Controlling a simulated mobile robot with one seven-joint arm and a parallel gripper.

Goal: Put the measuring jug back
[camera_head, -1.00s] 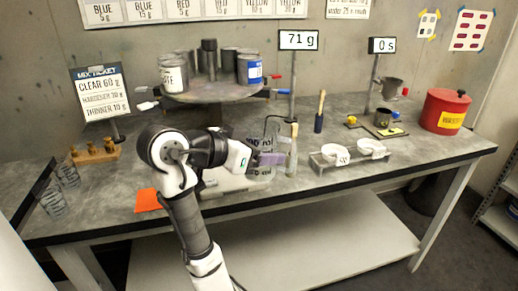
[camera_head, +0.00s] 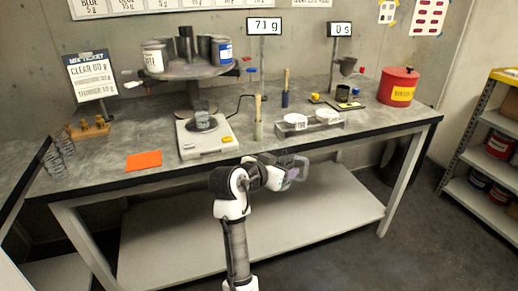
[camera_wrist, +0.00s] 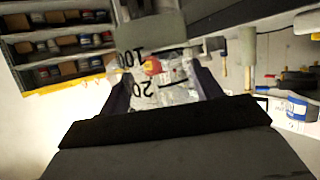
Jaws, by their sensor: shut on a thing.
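The measuring jug (camera_wrist: 165,95) is clear, with dark "100" and "200" marks that appear turned over in the wrist view. It sits between the two fingers of my gripper (camera_wrist: 160,88), which is shut on it. In the head view my gripper (camera_head: 283,172) holds the jug (camera_head: 298,169) in front of the bench (camera_head: 360,126), around or below its front edge and clear of the top. A grey-green area shows at the jug's far end in the wrist view; I cannot tell what it is.
Stacked clear cups (camera_head: 62,147) are at left.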

